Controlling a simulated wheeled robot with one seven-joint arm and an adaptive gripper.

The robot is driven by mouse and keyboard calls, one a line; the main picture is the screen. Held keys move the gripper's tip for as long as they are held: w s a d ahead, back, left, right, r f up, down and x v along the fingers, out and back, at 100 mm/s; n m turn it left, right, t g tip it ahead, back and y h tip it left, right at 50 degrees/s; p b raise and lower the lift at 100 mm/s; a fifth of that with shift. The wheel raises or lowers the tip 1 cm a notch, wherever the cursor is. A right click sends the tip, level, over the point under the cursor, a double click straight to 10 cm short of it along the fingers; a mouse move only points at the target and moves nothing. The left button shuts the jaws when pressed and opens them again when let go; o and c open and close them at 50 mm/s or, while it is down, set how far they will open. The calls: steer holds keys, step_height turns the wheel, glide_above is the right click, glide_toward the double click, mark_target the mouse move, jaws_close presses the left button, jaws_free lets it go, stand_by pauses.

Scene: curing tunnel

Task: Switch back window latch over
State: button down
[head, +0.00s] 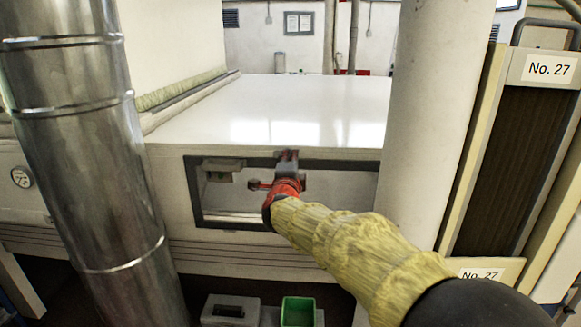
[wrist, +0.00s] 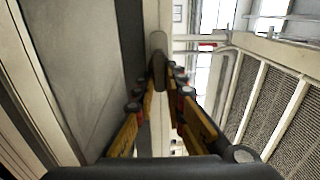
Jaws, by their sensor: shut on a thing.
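The back window latch shows in the wrist view as a dark, rounded handle (wrist: 157,48) beside the dark window frame (wrist: 128,35). My gripper (wrist: 160,82) has its yellow and black fingers closed around the near end of this handle. In the head view my gripper (head: 286,172) is at the upper edge of the dark-framed window (head: 197,200) in the white tunnel housing. The sleeved arm and the gripper hide the latch there, so I cannot tell its exact angle from the head view.
A shiny metal duct (head: 90,150) stands close on the left and a pale column (head: 430,120) on the right. A No. 27 panel (head: 515,150) is beyond the column. A grey box (head: 230,311) and a green bin (head: 298,311) are below the window.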

steer(key=shift+f+m, duration=0.15)
steer(key=shift+m, duration=0.15)
steer(key=c, duration=1.9)
jaws_free()
steer(key=shift+o, duration=0.3)
steer(key=s, duration=1.2)
steer(key=shift+a, duration=0.2)
